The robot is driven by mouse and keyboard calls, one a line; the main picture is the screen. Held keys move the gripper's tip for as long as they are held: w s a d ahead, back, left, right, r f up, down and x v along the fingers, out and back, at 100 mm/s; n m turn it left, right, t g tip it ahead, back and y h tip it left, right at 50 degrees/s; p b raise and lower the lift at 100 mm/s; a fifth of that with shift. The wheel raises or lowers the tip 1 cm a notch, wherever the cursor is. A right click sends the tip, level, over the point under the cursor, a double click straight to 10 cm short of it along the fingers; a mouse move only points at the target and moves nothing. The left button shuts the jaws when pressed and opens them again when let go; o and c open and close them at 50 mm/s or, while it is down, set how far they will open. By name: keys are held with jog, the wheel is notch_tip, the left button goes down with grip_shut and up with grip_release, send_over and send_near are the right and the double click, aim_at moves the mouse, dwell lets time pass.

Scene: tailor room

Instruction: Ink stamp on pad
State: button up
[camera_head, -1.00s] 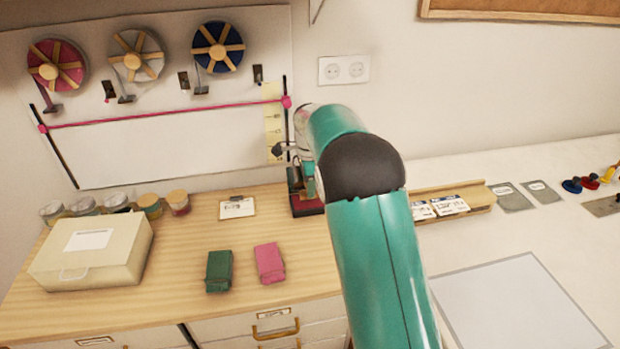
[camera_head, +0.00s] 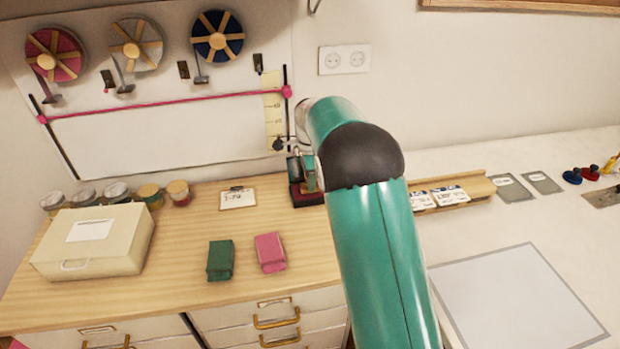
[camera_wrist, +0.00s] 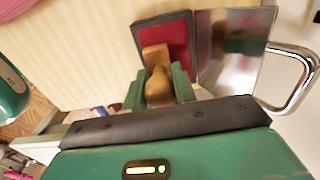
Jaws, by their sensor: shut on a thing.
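The wooden stamp (camera_wrist: 158,82), with a rounded handle and a block-like end, is held between the green fingers of my gripper (camera_wrist: 160,92) in the wrist view. The stamp's block end overlaps the lower part of the red ink pad (camera_wrist: 176,32), which has a dark rim. I cannot tell whether the two touch. A shiny grey panel (camera_wrist: 232,45), perhaps the pad's lid, stands open beside it. In the head view the ink pad (camera_head: 307,198) lies at the desk's right back, under my gripper (camera_head: 308,178); my arm partly hides both.
A clipboard card (camera_head: 238,199) lies left of the pad. Green (camera_head: 220,260) and pink (camera_head: 270,252) blocks lie in front. A cream box (camera_head: 92,243) and several jars stand at left. A wooden card tray (camera_head: 470,188) is right of my arm. The wall is close behind.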

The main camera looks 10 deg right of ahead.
jog(key=shift+s+f, duration=0.1)
jog(key=shift+f, duration=1)
grip_shut()
dwell(0.4)
jog(key=shift+r, duration=0.1)
jog(key=shift+r, duration=3.65)
